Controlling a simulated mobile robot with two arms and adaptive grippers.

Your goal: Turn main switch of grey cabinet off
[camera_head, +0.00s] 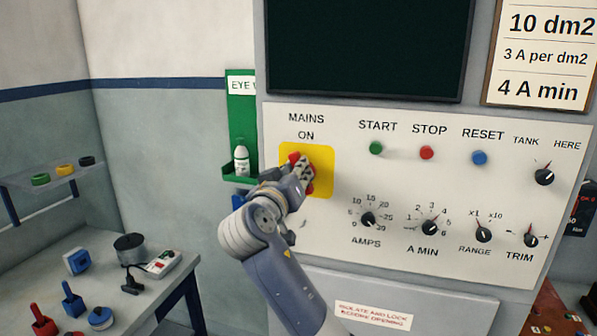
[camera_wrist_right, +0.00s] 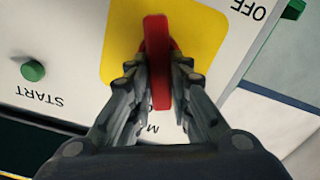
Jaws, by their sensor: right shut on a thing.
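The main switch is a red handle (camera_head: 294,158) on a yellow plate (camera_head: 324,158), under the words MAINS and ON on the panel of the grey cabinet (camera_head: 348,250). My right gripper (camera_head: 304,172) is at the switch and covers much of the handle. In the right wrist view the red handle (camera_wrist_right: 157,45) stands between the two fingers (camera_wrist_right: 157,75), which are closed on its sides. The word OFF (camera_wrist_right: 247,9) shows upside down near the top of that view. My left gripper is not in view.
The panel carries a green START button (camera_head: 376,148), a red STOP button (camera_head: 427,153), a blue RESET button (camera_head: 479,158) and several black knobs. A green eyewash holder (camera_head: 241,110) is left of the cabinet. A bench (camera_head: 95,265) with several small items stands at left.

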